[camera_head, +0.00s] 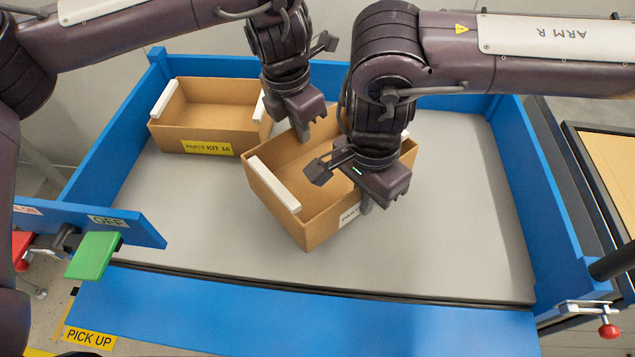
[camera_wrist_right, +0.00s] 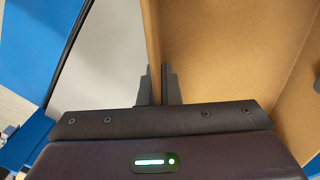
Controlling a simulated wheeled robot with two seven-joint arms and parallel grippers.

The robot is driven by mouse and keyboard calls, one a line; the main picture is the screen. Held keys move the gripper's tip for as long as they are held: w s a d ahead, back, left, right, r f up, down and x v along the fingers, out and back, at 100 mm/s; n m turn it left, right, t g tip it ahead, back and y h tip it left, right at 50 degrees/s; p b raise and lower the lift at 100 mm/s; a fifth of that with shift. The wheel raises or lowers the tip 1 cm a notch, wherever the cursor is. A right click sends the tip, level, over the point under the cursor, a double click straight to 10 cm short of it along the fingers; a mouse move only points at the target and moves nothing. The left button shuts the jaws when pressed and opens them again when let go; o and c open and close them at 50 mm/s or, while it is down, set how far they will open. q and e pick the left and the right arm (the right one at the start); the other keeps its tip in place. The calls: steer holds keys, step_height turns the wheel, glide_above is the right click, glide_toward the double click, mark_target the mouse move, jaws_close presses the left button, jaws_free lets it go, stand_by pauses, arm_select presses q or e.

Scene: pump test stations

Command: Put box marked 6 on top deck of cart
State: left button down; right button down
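An open cardboard box (camera_head: 285,218) with white side grips sits turned at an angle on the grey deck (camera_head: 440,230). Its front label (camera_head: 350,214) is mostly hidden by my right arm, so its number cannot be read. My right gripper (camera_head: 366,203) is at its front wall; in the right wrist view the fingers (camera_wrist_right: 158,85) close on that wall (camera_wrist_right: 153,30), one inside and one outside. My left gripper (camera_head: 301,128) points down at its back-left wall; its finger gap is hidden. Another open box (camera_head: 208,135) reads "PARTS KIT 16" and stands at back left.
Blue walls (camera_head: 540,180) edge the deck at the back and sides, with a blue strip (camera_head: 300,315) in front. A blue gate (camera_head: 140,228) with a green block (camera_head: 94,255) stands at left front. A red knob (camera_head: 609,331) is at lower right. The deck's right side is clear.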

mark_target(302, 154)
arm_select(q)
steer(key=shift+s+f, duration=0.1)
arm_select(e)
steer(key=shift+s, duration=0.1)
arm_select(q)
steer(key=shift+f, duration=0.15)
arm_select(e)
steer(key=shift+f, duration=0.2)
